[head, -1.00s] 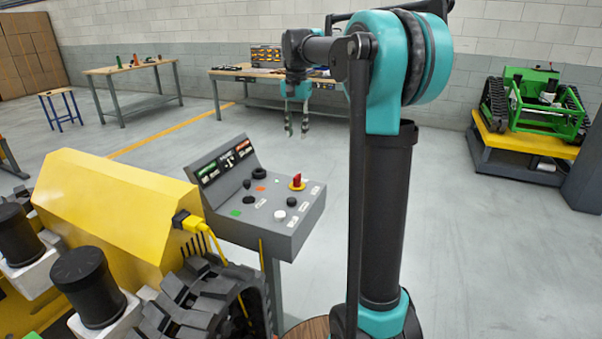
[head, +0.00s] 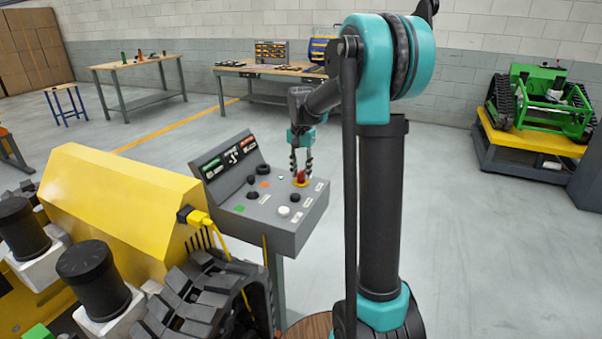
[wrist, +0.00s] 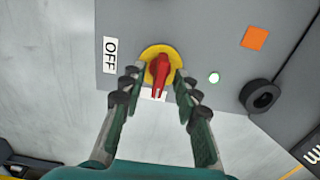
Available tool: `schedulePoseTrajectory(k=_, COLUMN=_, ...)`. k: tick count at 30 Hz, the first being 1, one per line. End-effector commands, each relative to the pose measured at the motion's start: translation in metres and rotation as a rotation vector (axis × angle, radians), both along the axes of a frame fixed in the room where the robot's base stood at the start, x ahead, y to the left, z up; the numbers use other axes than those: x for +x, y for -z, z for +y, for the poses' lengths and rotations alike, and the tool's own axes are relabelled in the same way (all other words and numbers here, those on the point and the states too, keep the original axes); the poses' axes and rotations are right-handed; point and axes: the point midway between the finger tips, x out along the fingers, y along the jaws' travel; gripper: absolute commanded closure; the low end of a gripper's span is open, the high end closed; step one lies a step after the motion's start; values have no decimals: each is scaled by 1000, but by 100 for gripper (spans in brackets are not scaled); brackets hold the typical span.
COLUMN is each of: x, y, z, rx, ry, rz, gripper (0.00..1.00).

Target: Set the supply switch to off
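The supply switch is a red rotary handle (wrist: 159,72) on a round yellow plate (wrist: 152,52), on the grey control panel (head: 262,205). In the wrist view, an OFF label (wrist: 110,55) lies left of the switch, and the handle's long end points down toward my gripper. A white label is partly hidden below the handle. My gripper (wrist: 154,82) is open, with one finger on each side of the red handle; contact is not clear. In the head view, my gripper (head: 301,168) reaches down onto the switch at the panel's right side.
The panel also has black knobs, a white button (head: 284,211), an orange square (wrist: 255,38) and a small lit lamp (wrist: 214,78). A yellow tracked carrier (head: 125,200) with a yellow plug (head: 197,217) stands left of the panel. Open floor lies behind and to the right.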

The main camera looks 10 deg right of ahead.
Motion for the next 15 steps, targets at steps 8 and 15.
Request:
schedulePoseTrajectory(k=8, x=0, y=8, z=0, rx=0, ry=0, rz=0, gripper=69)
schedulePoseTrajectory(k=15, x=0, y=8, z=0, rx=0, ry=0, rz=0, gripper=83)
